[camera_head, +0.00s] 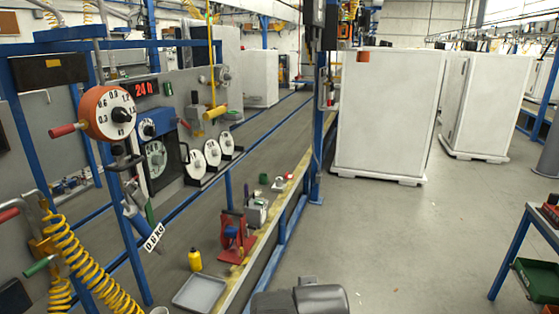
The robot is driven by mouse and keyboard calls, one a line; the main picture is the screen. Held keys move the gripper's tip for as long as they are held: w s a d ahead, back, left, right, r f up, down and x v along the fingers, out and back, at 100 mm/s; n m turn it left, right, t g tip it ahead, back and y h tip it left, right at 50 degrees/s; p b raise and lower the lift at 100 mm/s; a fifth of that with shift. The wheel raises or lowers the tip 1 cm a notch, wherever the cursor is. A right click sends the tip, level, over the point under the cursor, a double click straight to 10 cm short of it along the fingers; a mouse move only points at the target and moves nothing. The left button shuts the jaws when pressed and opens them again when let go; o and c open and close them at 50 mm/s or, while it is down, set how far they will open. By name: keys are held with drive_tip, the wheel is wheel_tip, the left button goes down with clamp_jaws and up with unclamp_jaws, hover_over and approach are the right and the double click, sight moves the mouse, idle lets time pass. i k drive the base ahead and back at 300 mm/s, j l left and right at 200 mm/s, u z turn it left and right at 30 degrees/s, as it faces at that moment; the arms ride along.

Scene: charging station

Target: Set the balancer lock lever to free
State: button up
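An orange round balancer housing (93,99) with a white numbered dial (115,114) hangs at the upper left on the blue frame. A lever with a red grip (64,130) sticks out from its left side, close to level and tipped slightly down at the outer end. It looks like the lock lever, but I cannot read any lock or free mark beside it. A dark and blue-grey tool (136,205) hangs below the housing, with a "0.0 kg" tag (154,237) at its lower end.
Yellow coiled hoses (80,255) hang at lower left. A yellow bottle (195,260), tray (200,292) and red stand (237,238) are on the bench.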

sight(62, 131)
drive_tip(key=u, duration=1.5)
